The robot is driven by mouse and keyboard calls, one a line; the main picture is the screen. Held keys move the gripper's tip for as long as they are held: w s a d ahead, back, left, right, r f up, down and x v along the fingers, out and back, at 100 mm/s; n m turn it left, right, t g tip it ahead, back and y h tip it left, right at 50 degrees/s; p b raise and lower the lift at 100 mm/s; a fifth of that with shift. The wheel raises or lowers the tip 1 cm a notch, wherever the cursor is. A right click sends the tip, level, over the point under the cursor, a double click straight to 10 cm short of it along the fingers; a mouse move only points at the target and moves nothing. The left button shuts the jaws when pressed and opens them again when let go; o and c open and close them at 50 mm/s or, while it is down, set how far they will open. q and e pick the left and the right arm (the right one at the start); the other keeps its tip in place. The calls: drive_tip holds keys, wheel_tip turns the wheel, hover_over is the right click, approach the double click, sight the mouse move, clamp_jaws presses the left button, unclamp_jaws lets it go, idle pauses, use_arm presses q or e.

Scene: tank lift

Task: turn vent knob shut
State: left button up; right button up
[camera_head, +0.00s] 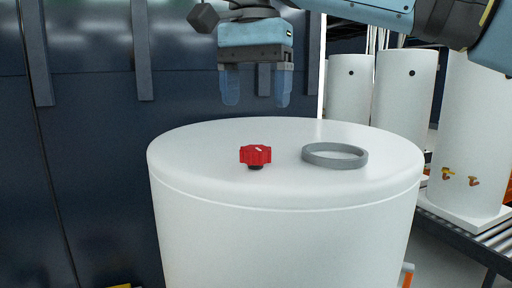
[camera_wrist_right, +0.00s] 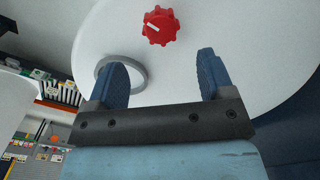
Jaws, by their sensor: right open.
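The red vent knob (camera_head: 255,155) stands on a short dark stem on top of the white tank (camera_head: 240,190). In the right wrist view the knob (camera_wrist_right: 161,26) is a lobed red disc with a white mark, beyond the fingertips. My right gripper (camera_head: 256,100) points down, open and empty, above the far part of the tank top, apart from the knob. Its two blue fingers also show in the right wrist view (camera_wrist_right: 161,72), spread apart with nothing between them. My left gripper is not in view.
A grey ring (camera_head: 335,155) lies on the tank top to the right of the knob. A dark blue wall (camera_head: 95,130) is behind at left.

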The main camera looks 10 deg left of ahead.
sight(255, 148)
wheel_tip(255, 148, down, 9)
drive_tip(key=shift+w+p, duration=0.15)
drive_tip(key=shift+p, duration=0.55)
drive_tip(key=c, duration=0.9)
